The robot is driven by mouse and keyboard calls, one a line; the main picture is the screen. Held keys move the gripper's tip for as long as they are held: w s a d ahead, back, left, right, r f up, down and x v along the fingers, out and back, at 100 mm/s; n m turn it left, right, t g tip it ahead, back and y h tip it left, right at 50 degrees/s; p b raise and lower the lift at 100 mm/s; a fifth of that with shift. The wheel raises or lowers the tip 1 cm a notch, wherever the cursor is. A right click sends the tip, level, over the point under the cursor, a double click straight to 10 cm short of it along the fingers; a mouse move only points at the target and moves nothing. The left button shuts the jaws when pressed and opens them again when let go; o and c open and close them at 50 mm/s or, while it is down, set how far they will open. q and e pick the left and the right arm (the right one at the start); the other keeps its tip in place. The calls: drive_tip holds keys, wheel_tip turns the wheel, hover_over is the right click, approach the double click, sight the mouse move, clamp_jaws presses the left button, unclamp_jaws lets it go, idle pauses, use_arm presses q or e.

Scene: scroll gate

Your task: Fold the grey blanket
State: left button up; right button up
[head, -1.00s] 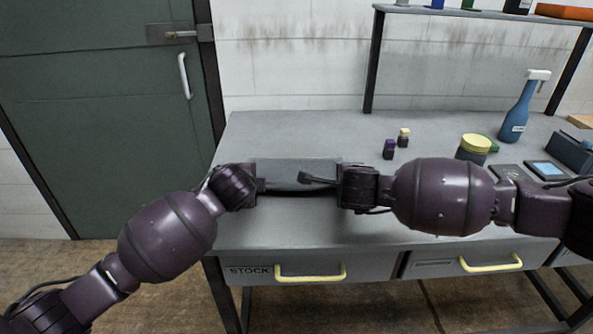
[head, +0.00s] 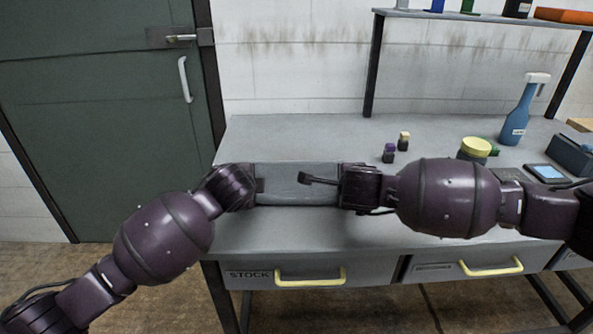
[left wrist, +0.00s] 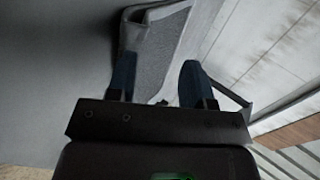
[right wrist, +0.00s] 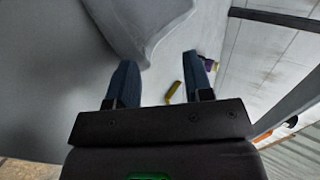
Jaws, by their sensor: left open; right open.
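The grey blanket (head: 290,193) lies as a folded strip on the workbench, between my two grippers in the head view. My left gripper (head: 262,186) is open at its left end; my right gripper (head: 306,180) is open over its right part. In the left wrist view a folded, textured end of the blanket (left wrist: 160,42) lies ahead of and between the open fingers (left wrist: 155,66). In the right wrist view the smooth grey blanket (right wrist: 140,22) curves in from the top, just beyond the open fingers (right wrist: 161,62). My right wrist hides some of its right end.
The grey workbench (head: 270,230) is clear in front and behind the blanket. A shelf (head: 470,14) rises behind.

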use_arm(q)
drive_tip(key=s+r, duration=0.5)
drive_tip(key=r, duration=0.2)
drive_tip(key=shift+s+r, duration=0.25)
drive_tip(key=shift+r, duration=0.1)
use_arm(e)
drive_tip(key=s+r, duration=0.5)
drive_tip(key=r, duration=0.2)
drive_tip(key=shift+s+r, duration=0.25)
drive_tip(key=shift+r, duration=0.1)
